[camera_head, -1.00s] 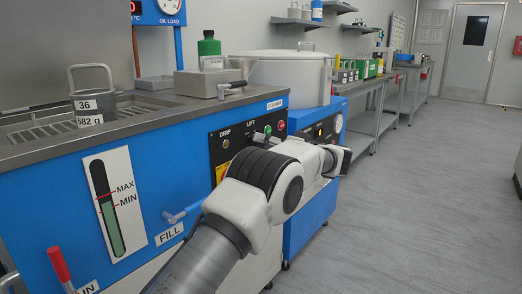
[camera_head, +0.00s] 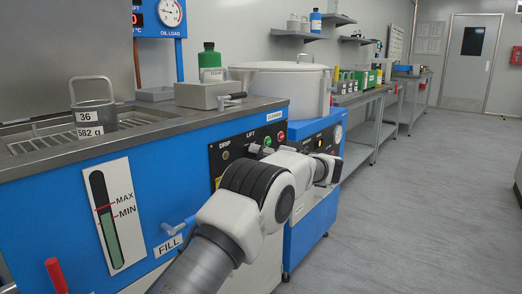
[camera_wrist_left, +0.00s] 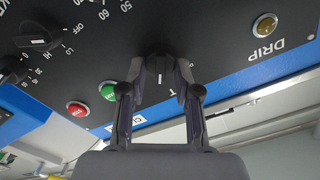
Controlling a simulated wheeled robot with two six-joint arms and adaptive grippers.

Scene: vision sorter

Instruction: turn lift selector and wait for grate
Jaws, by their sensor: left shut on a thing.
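The lift selector, a black knob with a white pointer mark (camera_wrist_left: 159,64), is on the dark control panel (camera_head: 217,166) of the blue machine, under the LIFT label in the head view. My left gripper (camera_wrist_left: 160,78) has one finger on each side of the knob and is shut on it. In the head view my left arm hides part of the panel, and the fingers are mostly hidden. A metal grate (camera_head: 28,143) lies in the machine's top basin. My right gripper is out of view.
An amber DRIP lamp (camera_wrist_left: 264,25) and green (camera_wrist_left: 108,90) and red (camera_wrist_left: 77,109) buttons flank the knob. A lever (camera_head: 172,228) by FILL projects from the front. A white lidded pot (camera_head: 295,87) stands beyond. The floor at right is clear.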

